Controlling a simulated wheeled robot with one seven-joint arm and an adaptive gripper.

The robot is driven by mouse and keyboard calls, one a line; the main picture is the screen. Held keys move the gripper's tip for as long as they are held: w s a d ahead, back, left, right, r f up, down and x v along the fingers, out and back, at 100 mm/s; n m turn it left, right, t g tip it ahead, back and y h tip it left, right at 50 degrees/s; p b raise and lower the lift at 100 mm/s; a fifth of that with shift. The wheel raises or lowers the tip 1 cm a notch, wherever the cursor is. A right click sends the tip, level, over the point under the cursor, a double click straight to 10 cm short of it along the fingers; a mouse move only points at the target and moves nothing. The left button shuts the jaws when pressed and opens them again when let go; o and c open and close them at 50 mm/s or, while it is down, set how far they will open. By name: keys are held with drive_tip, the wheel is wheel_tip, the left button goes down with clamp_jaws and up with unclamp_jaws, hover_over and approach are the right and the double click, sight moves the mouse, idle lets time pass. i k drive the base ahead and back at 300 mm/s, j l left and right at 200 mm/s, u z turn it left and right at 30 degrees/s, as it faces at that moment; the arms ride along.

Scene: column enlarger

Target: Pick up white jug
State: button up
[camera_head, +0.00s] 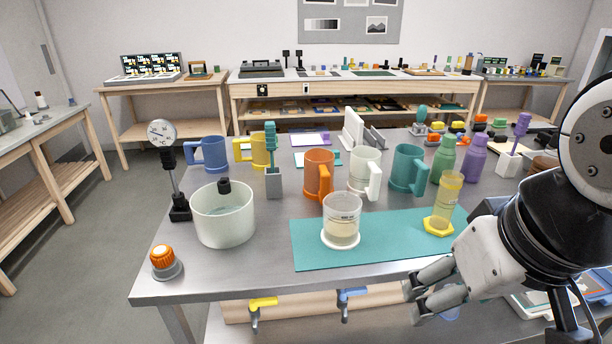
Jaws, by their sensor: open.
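The white jug (362,172) stands upright on the grey metal table, behind the teal mat and between an orange jug (319,174) and a teal jug (406,168). Its handle (375,180) faces the right front. My gripper (409,301) is at the lower right, in front of the table's front edge, with its fingers pointing left. It is open and empty, well apart from the white jug. A clear beaker (341,216) stands in front of the white jug and orange jug.
A yellow-based cylinder (447,203) stands on the teal mat (310,246). A white pot (222,220), orange knob (163,260) and dial stand (178,190) are at left. Green (443,158) and purple (475,160) bottles stand at right. Yellow (263,304) and blue (352,292) taps are below the front edge.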

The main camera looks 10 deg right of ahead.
sight(365, 173)
drive_tip(key=i+j+z, duration=0.15)
drive_tip(key=i, duration=0.3)
drive_tip(key=i+j+z, duration=0.15)
drive_tip(key=i, duration=0.3)
